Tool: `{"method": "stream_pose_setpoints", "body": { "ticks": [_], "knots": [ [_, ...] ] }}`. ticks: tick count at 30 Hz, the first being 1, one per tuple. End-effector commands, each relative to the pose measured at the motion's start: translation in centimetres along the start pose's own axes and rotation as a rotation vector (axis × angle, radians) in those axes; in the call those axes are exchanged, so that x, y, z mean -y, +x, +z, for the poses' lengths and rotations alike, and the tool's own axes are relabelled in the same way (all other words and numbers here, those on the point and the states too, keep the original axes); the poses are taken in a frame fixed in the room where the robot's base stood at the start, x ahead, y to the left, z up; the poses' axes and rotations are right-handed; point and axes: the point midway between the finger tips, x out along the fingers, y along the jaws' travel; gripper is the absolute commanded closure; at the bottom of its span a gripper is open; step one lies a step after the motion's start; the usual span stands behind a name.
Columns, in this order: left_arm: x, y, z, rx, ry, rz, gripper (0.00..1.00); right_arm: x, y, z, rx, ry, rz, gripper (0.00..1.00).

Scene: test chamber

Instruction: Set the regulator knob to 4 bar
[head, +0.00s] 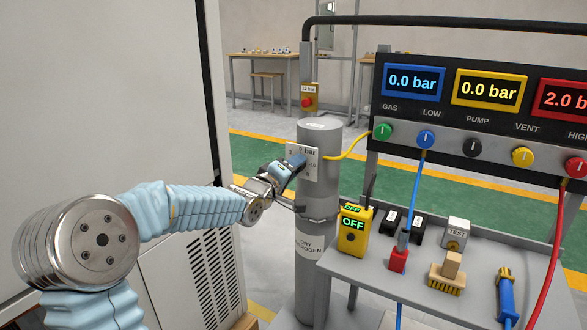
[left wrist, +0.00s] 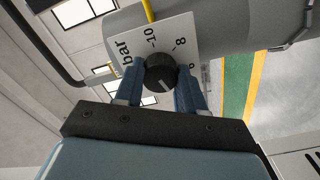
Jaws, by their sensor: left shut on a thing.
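The regulator's white scale plate (head: 305,173) is on the upper front of the grey dry nitrogen cylinder (head: 320,140). In the left wrist view the plate (left wrist: 186,29) shows "bar", 10 and 8, with part of another figure by the right finger. The black round knob (left wrist: 160,70) is at its centre. A small light mark shows on the knob's lower face, but the exact setting is unclear. My left gripper (head: 295,161) reaches the plate, its blue fingers (left wrist: 160,84) on both sides of the knob, shut on it. In the head view the gripper hides the knob. My right gripper is out of view.
A yellow hose (head: 347,149) runs from the cylinder to the panel (head: 450,140) with several displays and knobs. The grey bench (head: 385,285) holds a yellow meter (head: 354,230) reading OFF, a brush (head: 447,273) and other items. A tall white cabinet (head: 110,110) stands left.

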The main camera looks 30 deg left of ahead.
Motion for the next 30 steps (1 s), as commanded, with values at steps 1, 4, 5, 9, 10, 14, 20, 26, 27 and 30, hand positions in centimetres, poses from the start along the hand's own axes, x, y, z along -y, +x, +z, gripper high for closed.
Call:
{"method": "stream_pose_setpoints", "body": {
  "ticks": [1,4,5,9,10,14,20,26,27,30],
  "knots": [
    [0.1,0.0,0.0,0.000,0.000,-0.002,0.56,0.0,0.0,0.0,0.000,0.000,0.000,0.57],
    [0.1,0.0,0.0,0.000,0.000,-0.002,0.41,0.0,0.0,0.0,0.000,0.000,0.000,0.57],
    [0.1,0.0,0.0,0.000,0.000,-0.002,0.37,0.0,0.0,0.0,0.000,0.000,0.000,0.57],
    [0.1,0.0,0.0,0.000,0.000,-0.001,0.36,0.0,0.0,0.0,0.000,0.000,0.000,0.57],
    [0.1,0.0,0.0,0.000,0.000,-0.001,0.36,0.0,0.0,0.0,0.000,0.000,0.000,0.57],
    [0.0,-0.1,0.0,0.000,0.001,-0.001,0.36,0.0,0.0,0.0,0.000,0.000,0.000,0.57],
    [0.1,-2.7,0.0,-0.002,0.003,-0.001,0.36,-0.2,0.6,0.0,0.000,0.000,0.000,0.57],
    [0.1,-7.7,-0.1,-0.003,0.004,-0.001,0.36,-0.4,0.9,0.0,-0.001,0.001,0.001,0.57],
    [0.1,-8.7,0.0,-0.003,0.003,-0.001,0.36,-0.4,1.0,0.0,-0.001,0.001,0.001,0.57],
    [0.0,-10.8,0.0,-0.001,0.002,-0.001,0.36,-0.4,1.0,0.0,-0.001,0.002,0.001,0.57]
  ]
}}
